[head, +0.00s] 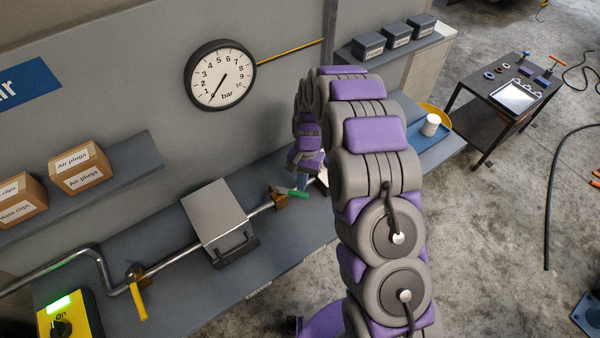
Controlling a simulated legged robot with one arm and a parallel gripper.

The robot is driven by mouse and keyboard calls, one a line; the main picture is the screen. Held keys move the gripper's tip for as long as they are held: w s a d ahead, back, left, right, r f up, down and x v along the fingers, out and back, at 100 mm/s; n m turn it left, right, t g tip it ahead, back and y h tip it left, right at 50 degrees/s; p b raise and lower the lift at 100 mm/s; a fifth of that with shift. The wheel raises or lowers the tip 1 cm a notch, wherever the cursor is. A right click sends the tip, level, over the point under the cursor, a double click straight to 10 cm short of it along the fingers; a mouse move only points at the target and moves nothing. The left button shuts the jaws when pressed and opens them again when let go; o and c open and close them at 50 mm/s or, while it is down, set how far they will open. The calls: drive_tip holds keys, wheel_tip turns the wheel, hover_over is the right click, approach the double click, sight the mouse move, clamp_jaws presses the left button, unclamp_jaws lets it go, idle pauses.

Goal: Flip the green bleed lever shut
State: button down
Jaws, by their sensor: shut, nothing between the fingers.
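The green bleed lever (296,194) is on a brass valve (279,196) at the right end of the pipe along the bench. It sticks out to the right from the valve, roughly level in the picture. My gripper (303,181) is beside the lever's right end, small and partly hidden by my purple and grey arm. It looks shut and holds nothing. I cannot tell whether it touches the lever.
A grey metal box (214,215) stands over the pipe. A yellow lever (138,303) is on the left valve. A round bar gauge (220,75) hangs on the wall, its needle near 0. A shelf (120,178) with cartons projects at left. A yellow switch box (68,315) shows a green light.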

drive_tip(key=s+m+p, duration=0.1)
drive_tip(key=m, duration=0.1)
drive_tip(key=s+m+y+p, duration=0.1)
drive_tip(key=shift+s+a+r+m, duration=0.1)
drive_tip(key=shift+s+r+m, duration=0.1)
drive_tip(key=shift+s+m, duration=0.15)
drive_tip(key=shift+s+a+f+m+t+y+p, duration=0.15)
drive_tip(key=shift+s+a+m+t+p, duration=0.2)
drive_tip(key=shift+m, duration=0.4)
drive_tip(key=shift+s+a+r+m+t+y+p, duration=0.1)
drive_tip(key=shift+s+m+p, duration=0.4)
drive_tip(key=shift+m, duration=0.25)
drive_tip(key=shift+s+a+f+m+t+y+p, duration=0.15)
drive_tip(key=shift+s+m+t+p, duration=0.2)
drive_tip(key=shift+m, duration=0.4)
drive_tip(key=p+v, duration=0.4)
drive_tip(key=v, duration=0.6)
drive_tip(key=shift+w, duration=0.2)
